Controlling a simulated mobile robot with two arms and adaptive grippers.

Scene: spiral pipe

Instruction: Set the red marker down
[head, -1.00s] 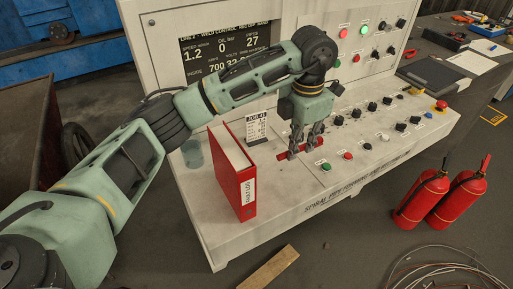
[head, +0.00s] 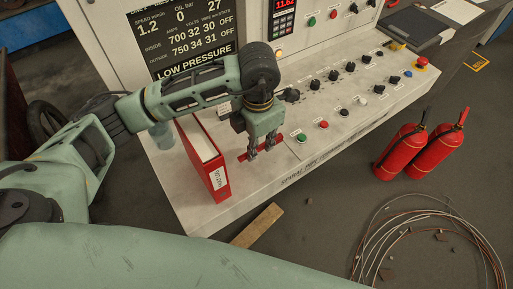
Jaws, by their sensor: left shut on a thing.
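My left gripper (head: 262,152) points down over the sloping desk of the control console (head: 200,218). It is shut on the red marker (head: 243,157), which shows as a short red bar on both sides of the fingers. The marker lies low, close to the desk surface. I cannot tell whether it touches the desk. The fingers hide its middle. My right gripper is not in view.
A red binder (head: 208,165) stands just left of the gripper. Buttons and knobs, including a green button (head: 302,138), lie to the right. Two red fire extinguishers (head: 400,150) stand on the floor at right, near coiled wire (head: 425,200).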

